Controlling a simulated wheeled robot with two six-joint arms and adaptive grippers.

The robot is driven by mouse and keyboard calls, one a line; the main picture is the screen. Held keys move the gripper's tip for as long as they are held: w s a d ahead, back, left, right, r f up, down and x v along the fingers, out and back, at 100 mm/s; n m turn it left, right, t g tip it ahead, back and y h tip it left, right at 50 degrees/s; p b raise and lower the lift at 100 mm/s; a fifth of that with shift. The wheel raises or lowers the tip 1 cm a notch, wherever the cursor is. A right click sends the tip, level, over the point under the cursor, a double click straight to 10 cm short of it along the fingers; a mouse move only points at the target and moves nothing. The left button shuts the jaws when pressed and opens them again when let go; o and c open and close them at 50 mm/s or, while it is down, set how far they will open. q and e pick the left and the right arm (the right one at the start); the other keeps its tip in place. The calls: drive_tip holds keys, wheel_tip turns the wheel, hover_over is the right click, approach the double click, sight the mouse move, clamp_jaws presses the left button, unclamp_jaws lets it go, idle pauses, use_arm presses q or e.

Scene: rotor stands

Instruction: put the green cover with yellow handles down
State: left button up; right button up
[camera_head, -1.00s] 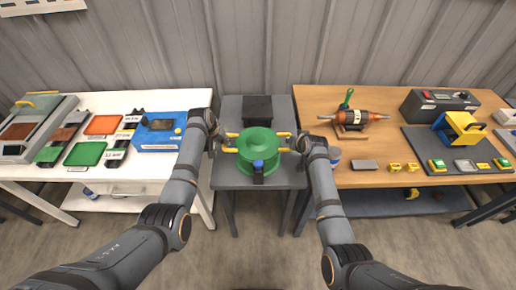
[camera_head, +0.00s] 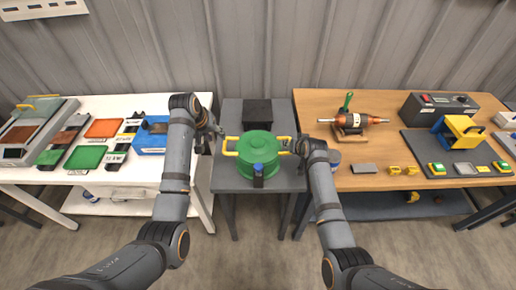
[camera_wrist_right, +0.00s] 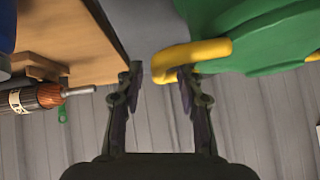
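The green cover (camera_head: 258,146) with yellow handles sits level over the small grey table (camera_head: 230,180); what is directly under it is hidden. Its left yellow handle (camera_head: 230,145) is free. My left gripper (camera_head: 216,132) is open and empty, up and left of that handle, apart from it. My right gripper (camera_head: 296,145) is beside the right handle. In the right wrist view its fingers (camera_wrist_right: 160,75) stand apart, open, with the yellow handle (camera_wrist_right: 190,55) near the tip of the right-hand finger and not clamped.
A black block (camera_head: 257,111) stands behind the cover, and a blue-topped dark part (camera_head: 258,172) in front. The white table (camera_head: 130,190) with trays is left. The wooden table (camera_head: 390,105) with a copper rotor (camera_head: 352,120) is right, near my right arm.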

use_arm(q)
drive_tip(key=shift+v, duration=0.85)
use_arm(e)
drive_tip(key=v, duration=1.2)
drive_tip(key=shift+a, duration=0.1)
